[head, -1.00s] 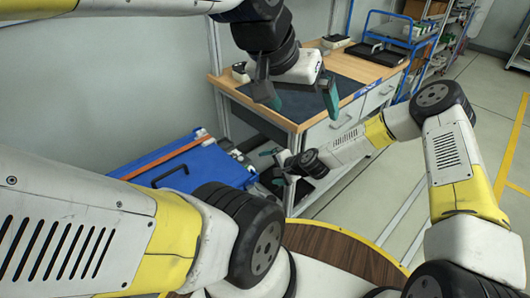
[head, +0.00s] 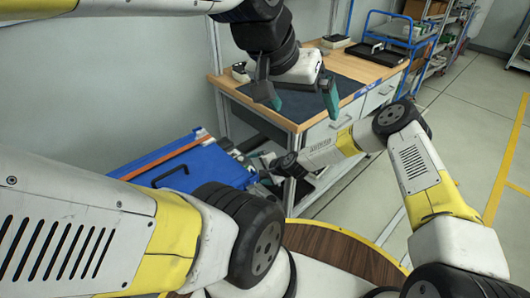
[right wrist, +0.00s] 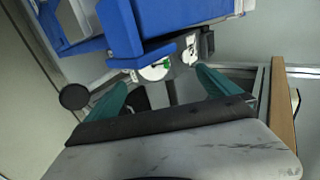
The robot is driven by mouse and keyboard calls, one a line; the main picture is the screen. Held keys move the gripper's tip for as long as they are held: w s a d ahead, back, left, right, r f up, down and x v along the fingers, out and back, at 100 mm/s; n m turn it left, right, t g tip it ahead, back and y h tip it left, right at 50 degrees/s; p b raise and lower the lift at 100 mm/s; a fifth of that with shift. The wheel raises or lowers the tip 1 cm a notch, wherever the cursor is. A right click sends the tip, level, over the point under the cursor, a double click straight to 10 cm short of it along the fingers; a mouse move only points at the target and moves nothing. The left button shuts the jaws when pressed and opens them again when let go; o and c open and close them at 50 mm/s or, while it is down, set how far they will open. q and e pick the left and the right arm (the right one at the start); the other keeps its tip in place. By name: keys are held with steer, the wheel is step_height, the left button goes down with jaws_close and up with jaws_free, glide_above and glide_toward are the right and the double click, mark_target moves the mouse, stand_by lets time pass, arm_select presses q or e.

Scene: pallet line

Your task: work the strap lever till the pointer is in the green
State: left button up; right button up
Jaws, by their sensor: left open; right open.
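The right wrist view shows a white dial (right wrist: 154,71) with a green patch, under a blue part of the strap unit (right wrist: 123,30). Its pointer is too small to read. A dark bar (right wrist: 171,92) stands below the dial, between the fingers of my right gripper (right wrist: 163,94); I cannot tell whether it is the lever. In the head view, my right gripper (head: 262,168) is open at the right end of the blue unit (head: 205,165).
A wooden workbench (head: 365,72) with a dark mat stands behind the blue unit. A blue trolley (head: 410,35) and shelving are at the back right. The floor (head: 470,130) at the right is clear.

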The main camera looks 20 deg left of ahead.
steer(key=shift+d+r, duration=0.1)
steer(key=s+d+r+n+t+h, duration=0.15)
steer(key=d+r+n+h, duration=0.4)
steer(key=d+r, duration=2.9)
steer(key=s+d+r, duration=0.7)
steer(key=s, duration=0.4)
steer(key=s+d+r+h, duration=0.1)
steer(key=s+d+r, duration=0.6)
steer(key=s, duration=0.4)
steer(key=shift+d+t, duration=0.35)
steer(key=shift+d, duration=0.15)
steer(key=shift+m+h, duration=0.25)
